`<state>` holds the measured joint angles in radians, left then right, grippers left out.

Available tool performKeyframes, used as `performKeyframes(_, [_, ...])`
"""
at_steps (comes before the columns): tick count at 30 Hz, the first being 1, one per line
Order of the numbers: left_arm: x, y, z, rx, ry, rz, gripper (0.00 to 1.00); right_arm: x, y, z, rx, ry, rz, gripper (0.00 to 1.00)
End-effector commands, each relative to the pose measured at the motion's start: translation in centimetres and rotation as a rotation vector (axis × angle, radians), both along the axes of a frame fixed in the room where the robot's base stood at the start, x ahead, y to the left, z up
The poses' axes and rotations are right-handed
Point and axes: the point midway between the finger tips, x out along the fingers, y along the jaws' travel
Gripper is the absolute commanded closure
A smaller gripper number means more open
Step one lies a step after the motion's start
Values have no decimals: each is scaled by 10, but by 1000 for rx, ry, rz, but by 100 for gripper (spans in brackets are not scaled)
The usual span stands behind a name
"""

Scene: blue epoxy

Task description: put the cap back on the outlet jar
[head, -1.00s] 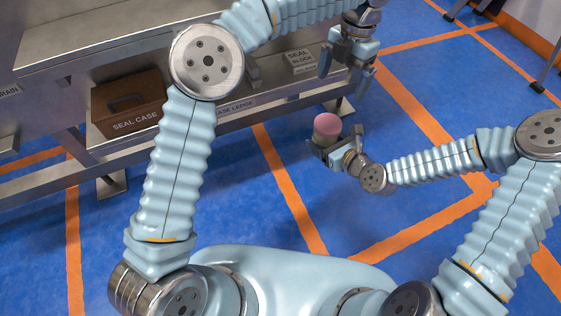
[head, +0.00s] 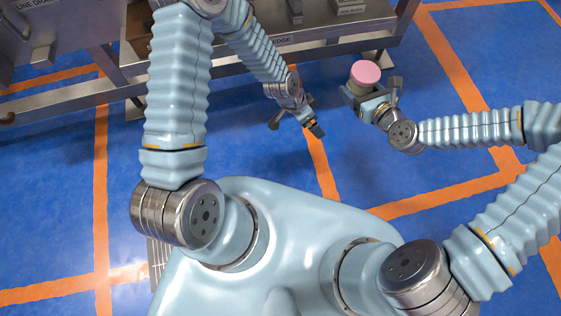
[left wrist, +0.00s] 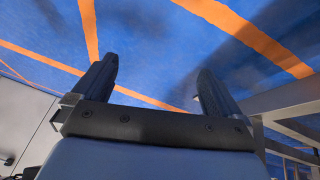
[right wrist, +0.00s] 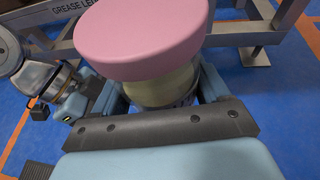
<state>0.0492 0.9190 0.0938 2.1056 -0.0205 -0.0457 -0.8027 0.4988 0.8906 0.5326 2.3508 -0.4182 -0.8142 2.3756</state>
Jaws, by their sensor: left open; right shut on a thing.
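The jar (head: 357,87) is a pale, yellowish pot held upright in my right gripper (head: 371,92). A thick pink cap (head: 366,73) sits on top of it. In the right wrist view the pink cap (right wrist: 140,35) covers the top of the jar (right wrist: 160,90), between the fingers; its seating is too hidden to judge. My left gripper (head: 297,124) is open and empty, left of the jar and apart from it, pointing down over the floor.
A steel bench with a low ledge (head: 325,42) stands at the back, its front edge beyond both grippers. A block (head: 350,8) rests on it at the top. The blue floor with orange stripes is clear between the bench and my base.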

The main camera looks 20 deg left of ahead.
Motion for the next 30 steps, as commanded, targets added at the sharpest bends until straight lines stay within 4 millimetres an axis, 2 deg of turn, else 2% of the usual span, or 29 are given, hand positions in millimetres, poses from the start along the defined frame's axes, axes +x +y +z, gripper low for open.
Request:
performKeyframes(1, [-28, 10, -12, -11, 87, 133, 0, 0, 0, 0, 1, -1, 0, 100])
performKeyframes(3, [-62, 21, -22, -26, 191, 324, 0, 0, 0, 0, 1, -1, 0, 100])
performKeyframes(6, [-102, 34, -31, -37, 313, 551, 0, 0, 0, 1, 1, -1, 0, 100])
performKeyframes(10, [-136, 43, -34, -45, 411, 750, 0, 0, 0, 1, 1, -1, 0, 100])
performKeyframes(15, [-152, 48, -34, -48, 459, 852, 0, 0, 0, 0, 1, -1, 0, 100])
performKeyframes(30, [-152, 47, -34, -49, 459, 854, 0, 0, 0, 1, 1, -2, 0, 100])
